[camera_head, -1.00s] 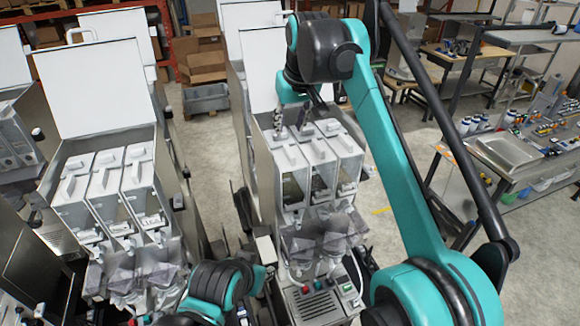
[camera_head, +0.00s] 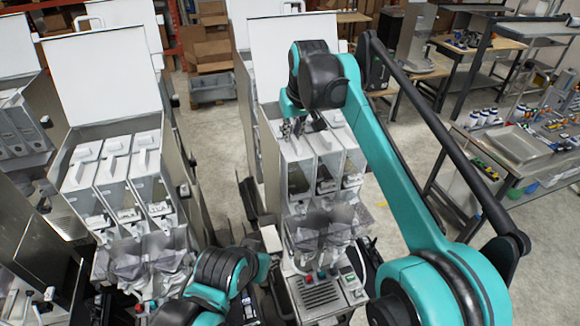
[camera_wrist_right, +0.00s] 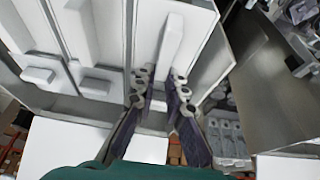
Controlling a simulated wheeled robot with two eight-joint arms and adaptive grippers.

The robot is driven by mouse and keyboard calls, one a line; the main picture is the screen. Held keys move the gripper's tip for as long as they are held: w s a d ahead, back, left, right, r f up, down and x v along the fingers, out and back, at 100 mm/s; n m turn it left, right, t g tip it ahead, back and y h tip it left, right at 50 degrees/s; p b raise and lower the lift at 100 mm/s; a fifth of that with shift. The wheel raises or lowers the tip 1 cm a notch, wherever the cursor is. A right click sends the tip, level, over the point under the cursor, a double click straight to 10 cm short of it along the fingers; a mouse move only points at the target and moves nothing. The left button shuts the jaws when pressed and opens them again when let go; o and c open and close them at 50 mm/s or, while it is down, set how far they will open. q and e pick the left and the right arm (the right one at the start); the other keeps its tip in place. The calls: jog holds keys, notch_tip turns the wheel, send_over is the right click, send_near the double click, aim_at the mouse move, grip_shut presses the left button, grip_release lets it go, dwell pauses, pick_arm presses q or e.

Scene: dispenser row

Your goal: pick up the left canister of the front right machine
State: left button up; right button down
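The front right machine (camera_head: 318,289) stands in the middle of the head view, its lid raised and three canisters side by side. Its left canister (camera_head: 296,178) is a pale box with a clear dark front and a top handle, seated upright. My right gripper (camera_head: 302,127) is over the top of this canister. In the right wrist view the gripper (camera_wrist_right: 160,82) is open, its two fingertips either side of the near end of the pale handle (camera_wrist_right: 172,40). A gap shows between the fingers, and contact with the handle cannot be made out. My left gripper is not clearly seen.
The middle canister (camera_head: 325,172) and right canister (camera_head: 352,165) stand close beside the left one. The raised lid (camera_head: 290,60) is behind my gripper. Another machine with canisters (camera_head: 105,190) stands at left. A bench with a tray (camera_head: 515,145) is at right.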

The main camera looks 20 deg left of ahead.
jog(key=shift+r, duration=0.1)
dwell(0.4)
jog(key=shift+r+p, duration=0.25)
jog(key=shift+p, duration=0.2)
jog(key=shift+s+d+f+b, duration=0.15)
jog(key=shift+s+d+b, duration=0.3)
jog(key=shift+s, duration=0.15)
jog(key=s+d+b, duration=0.1)
jog(key=s+d, duration=0.7)
jog(key=s, duration=0.4)
jog(key=s+d+b, duration=0.1)
jog(key=s+d, duration=0.8)
jog(key=s, duration=0.4)
jog(key=shift+s+d, duration=0.1)
